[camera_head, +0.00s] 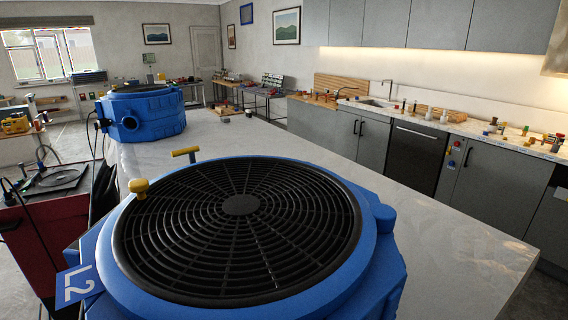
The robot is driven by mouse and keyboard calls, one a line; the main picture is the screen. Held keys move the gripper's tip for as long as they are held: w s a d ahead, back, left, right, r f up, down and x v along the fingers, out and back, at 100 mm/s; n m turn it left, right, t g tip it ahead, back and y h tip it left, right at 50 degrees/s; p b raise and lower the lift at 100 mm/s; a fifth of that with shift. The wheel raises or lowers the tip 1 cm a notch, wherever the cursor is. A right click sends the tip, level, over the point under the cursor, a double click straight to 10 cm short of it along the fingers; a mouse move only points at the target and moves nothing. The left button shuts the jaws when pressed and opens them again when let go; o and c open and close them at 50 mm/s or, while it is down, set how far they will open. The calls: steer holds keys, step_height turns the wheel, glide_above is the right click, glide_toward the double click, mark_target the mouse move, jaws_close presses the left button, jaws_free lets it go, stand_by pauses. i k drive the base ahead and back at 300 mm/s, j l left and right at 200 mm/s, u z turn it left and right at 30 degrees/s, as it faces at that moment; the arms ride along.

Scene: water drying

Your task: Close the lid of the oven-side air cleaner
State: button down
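A large blue air cleaner (375,262) with a round black grille (240,235) on top fills the near foreground, on the white island counter. A yellow knob (139,187) and a yellow T-shaped handle (186,153) stand at its far left rim. A blue tag marked L2 (77,284) sticks out at its lower left. A second blue air cleaner (145,115) stands at the far left end of the counter. I cannot tell which is the oven-side one, nor whether the near grille is a lid fully seated. My gripper is not in view.
The white counter (455,240) is bare to the right of the near cleaner. Small items (224,118) lie near its far end. Grey cabinets with a dark built-in appliance (413,155) line the right wall. A red cart (50,240) stands at the left.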

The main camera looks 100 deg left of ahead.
mark_target(244, 237)
steer(key=i+l+u, duration=0.1)
steer(key=u, duration=0.35)
steer(key=l+u, duration=0.25)
steer(key=u, duration=0.15)
steer(key=l+u, duration=0.2)
steer(key=u, duration=0.25)
steer(key=l+u, duration=0.2)
steer(key=u, duration=0.2)
